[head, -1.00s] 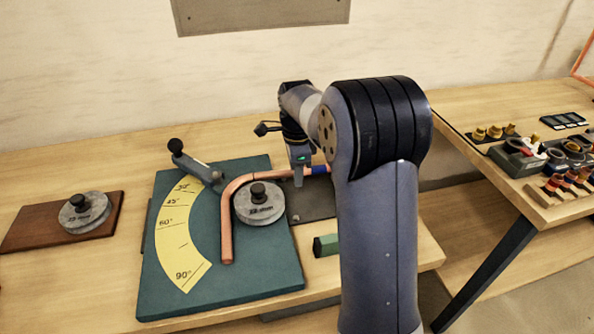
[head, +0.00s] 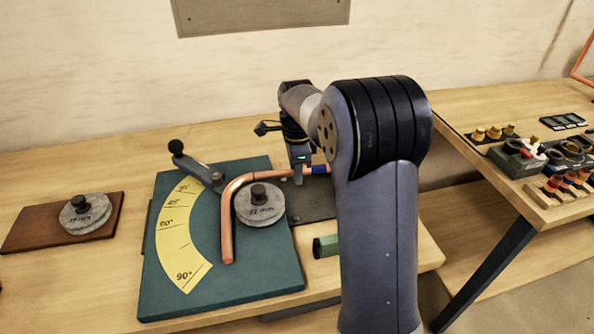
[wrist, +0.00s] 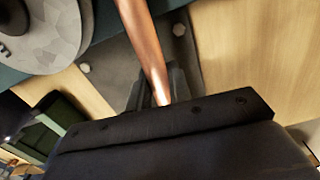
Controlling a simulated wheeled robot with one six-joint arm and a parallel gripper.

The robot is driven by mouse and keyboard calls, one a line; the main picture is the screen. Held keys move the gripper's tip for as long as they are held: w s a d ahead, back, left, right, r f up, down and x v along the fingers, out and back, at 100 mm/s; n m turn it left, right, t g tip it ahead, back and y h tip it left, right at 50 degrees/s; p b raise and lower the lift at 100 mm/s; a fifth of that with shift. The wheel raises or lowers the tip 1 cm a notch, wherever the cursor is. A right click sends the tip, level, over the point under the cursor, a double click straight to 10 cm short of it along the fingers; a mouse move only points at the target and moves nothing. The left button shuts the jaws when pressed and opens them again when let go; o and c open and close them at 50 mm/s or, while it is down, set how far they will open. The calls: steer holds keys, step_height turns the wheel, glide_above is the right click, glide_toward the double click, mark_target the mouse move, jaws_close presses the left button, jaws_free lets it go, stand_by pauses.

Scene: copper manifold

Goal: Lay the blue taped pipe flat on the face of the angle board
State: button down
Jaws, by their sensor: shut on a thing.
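The copper pipe (head: 227,217) is bent about a right angle around the grey round former (head: 260,204) on the teal angle board (head: 250,277). A blue tape band (head: 320,169) shows on its far leg, beside my gripper (head: 297,180). My gripper is shut on that leg; in the wrist view the pipe (wrist: 146,45) runs into the jaws (wrist: 158,88). The near leg lies over the board beside the yellow angle scale (head: 175,240). I cannot tell whether the pipe touches the board. My arm hides the pipe's right end.
A lever with a black knob (head: 176,146) stands at the board's back left. Another round former (head: 85,212) sits on a brown board at left. A green block (head: 326,246) lies right of the board. Fittings (head: 524,150) crowd the right table.

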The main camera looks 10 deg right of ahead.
steer(key=shift+r+p, duration=4.15)
steer(key=shift+r, duration=0.7)
steer(key=shift+f, duration=0.1)
